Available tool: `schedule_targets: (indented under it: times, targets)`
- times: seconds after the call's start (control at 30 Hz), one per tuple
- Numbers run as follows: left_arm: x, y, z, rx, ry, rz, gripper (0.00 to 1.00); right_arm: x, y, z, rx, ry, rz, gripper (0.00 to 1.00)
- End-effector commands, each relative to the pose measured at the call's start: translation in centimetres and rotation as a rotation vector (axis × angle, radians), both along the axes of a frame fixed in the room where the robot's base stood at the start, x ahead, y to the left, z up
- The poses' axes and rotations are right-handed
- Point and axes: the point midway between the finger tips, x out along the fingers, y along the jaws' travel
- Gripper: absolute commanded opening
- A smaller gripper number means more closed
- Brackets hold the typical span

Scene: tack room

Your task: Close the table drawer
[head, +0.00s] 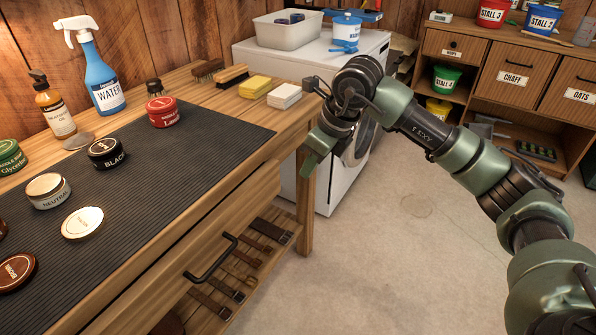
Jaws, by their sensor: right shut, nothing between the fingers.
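The wooden table (215,196) fills the left side, with a dark ribbed mat on top. Its drawer front (180,262) runs along the near side below the tabletop edge and carries a black bar handle (212,262). The drawer's inside is not visible, and I cannot tell exactly how far the front stands out. My right gripper (310,160) is shut and empty, pointing down beside the table's far right corner. It is beyond the handle and apart from it. My left gripper is not in view.
Bottles, tins and brushes stand on the tabletop. Leather straps lie on a slatted shelf (225,290) below the drawer. A white washing machine (330,185) stands behind the table. A cabinet (515,75) is at the back right. The floor (380,260) in front is clear.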

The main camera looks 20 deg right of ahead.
Motion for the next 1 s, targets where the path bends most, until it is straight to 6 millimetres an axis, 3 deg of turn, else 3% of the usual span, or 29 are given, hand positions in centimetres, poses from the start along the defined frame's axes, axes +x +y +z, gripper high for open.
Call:
schedule_targets:
  times: [0.4, 0.63, 1.0]
  targets:
    - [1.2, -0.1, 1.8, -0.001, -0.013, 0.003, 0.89, 2.5, 2.1, -8.3, 0.005, 0.005, 0.003, 0.0]
    - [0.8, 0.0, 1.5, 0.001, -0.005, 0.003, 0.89, 5.2, 4.0, -7.8, 0.005, 0.0, 0.004, 0.0]
    - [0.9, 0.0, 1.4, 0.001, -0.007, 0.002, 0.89, 5.7, 4.4, -7.8, 0.005, 0.0, 0.004, 0.0]
